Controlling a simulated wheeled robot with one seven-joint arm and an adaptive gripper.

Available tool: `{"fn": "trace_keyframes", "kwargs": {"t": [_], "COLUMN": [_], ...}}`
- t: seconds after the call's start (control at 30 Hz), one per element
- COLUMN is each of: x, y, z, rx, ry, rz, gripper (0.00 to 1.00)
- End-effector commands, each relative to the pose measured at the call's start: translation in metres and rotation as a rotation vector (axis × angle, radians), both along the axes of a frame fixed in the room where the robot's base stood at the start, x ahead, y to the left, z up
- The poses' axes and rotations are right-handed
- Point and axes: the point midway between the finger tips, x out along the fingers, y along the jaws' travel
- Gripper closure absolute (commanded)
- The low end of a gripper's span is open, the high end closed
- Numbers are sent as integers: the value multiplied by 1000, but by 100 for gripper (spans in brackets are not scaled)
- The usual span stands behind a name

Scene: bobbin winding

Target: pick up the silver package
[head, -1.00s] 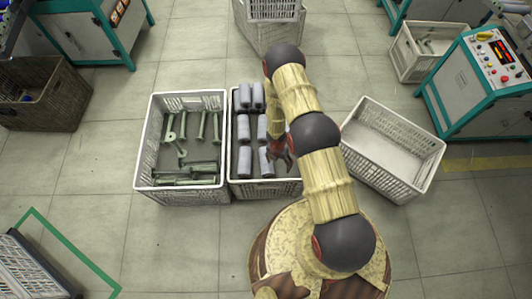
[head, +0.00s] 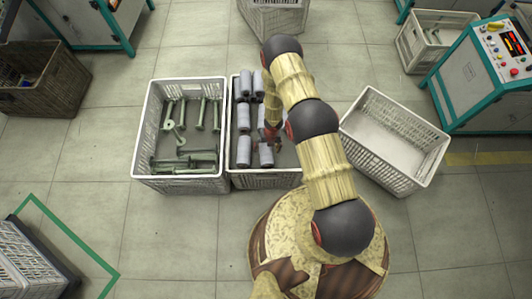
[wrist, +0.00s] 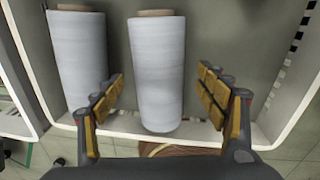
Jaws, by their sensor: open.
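Several silver-grey wrapped rolls lie in the middle white crate (head: 289,181) in two columns. The front right roll (head: 266,155) matches the silver package; in the wrist view this roll (wrist: 157,75) lies lengthwise between my fingers. A second silver-grey roll (wrist: 80,60) lies left of it, outside my left finger. My gripper (wrist: 160,82) is open, with one finger on each side of the roll and visible gaps. I cannot tell how far the fingertips are above it. In the head view my arm partly hides my gripper (head: 272,137) and the crate's right side.
A white crate (head: 146,130) with green bobbins stands against the left side. An empty white crate (head: 395,140) stands angled at the right. The crate's near wall (wrist: 130,124) and right wall (wrist: 292,95) are close to my fingers. Machines stand at the back.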

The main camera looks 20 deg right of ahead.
Motion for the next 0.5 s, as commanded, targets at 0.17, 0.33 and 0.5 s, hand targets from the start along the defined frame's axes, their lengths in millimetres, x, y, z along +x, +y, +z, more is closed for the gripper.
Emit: {"fn": "trace_keyframes", "kwargs": {"t": [0.17,0.33,0.5], "x": [-4,-4,-4], "y": [5,6,6], "z": [-29,-38,-38], "rx": [0,-1,0], "ry": [1,1,0], "rz": [-1,0,0], "gripper": [27,27,27]}}
